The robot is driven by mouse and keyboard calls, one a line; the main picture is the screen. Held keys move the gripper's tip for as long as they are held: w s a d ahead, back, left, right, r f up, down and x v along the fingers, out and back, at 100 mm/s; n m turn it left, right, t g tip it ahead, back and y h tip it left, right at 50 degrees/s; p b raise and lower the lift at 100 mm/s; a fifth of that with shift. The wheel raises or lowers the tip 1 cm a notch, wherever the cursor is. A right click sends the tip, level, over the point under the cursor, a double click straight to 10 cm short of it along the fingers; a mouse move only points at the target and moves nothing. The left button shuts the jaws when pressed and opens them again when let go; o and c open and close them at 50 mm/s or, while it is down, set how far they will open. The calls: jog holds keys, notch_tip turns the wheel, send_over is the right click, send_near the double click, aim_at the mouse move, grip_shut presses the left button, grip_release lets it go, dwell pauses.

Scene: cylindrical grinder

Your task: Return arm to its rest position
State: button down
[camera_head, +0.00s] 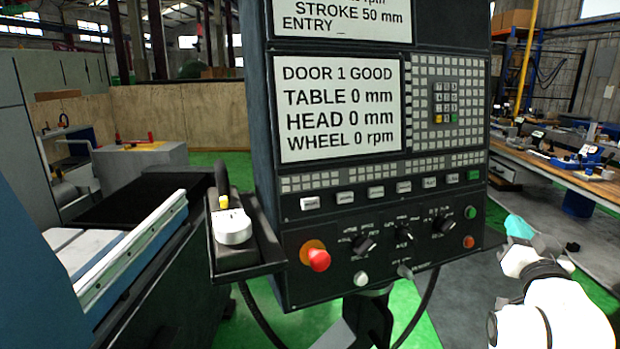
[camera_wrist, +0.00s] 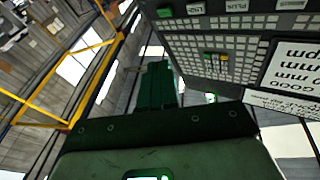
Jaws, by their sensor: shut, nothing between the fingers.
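My gripper (camera_wrist: 156,80) shows in the wrist view as dark green fingers shut together, with nothing seen between them. They point up the picture, beside the control panel (camera_wrist: 225,55), which appears upside down there. In the head view my white arm is at the lower right, to the right of the control panel (camera_head: 375,160) and apart from it in the picture. A small cyan part shows at the arm's far end; I cannot make out the fingers there.
The panel's screen (camera_head: 340,108) reads "DOOR 1 GOOD" and zeros. A red stop button (camera_head: 318,259) is below it. A holder (camera_head: 240,259) with a white handwheel (camera_head: 232,227) juts out left. The grinder (camera_head: 135,255) stands left. A wooden bench (camera_head: 560,172) is at right.

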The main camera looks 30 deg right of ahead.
jog(key=w+a+f+n+g+y, duration=0.15)
jog(key=a+f+y, duration=0.25)
jog(key=a+f, duration=0.55)
jog(key=a+f+n+g+y, duration=0.3)
jog(key=a+f+y, duration=0.3)
jog(key=f, duration=0.7)
jog(key=s+a+f+n+g+y, duration=0.3)
jog(key=s+a+f+g, duration=0.6)
jog(key=s+a+f, duration=0.7)
jog(key=s+a+n, duration=0.1)
jog(key=s+n, duration=0.1)
jog(key=shift+s+y, duration=0.35)
jog(key=shift+y, duration=0.05)
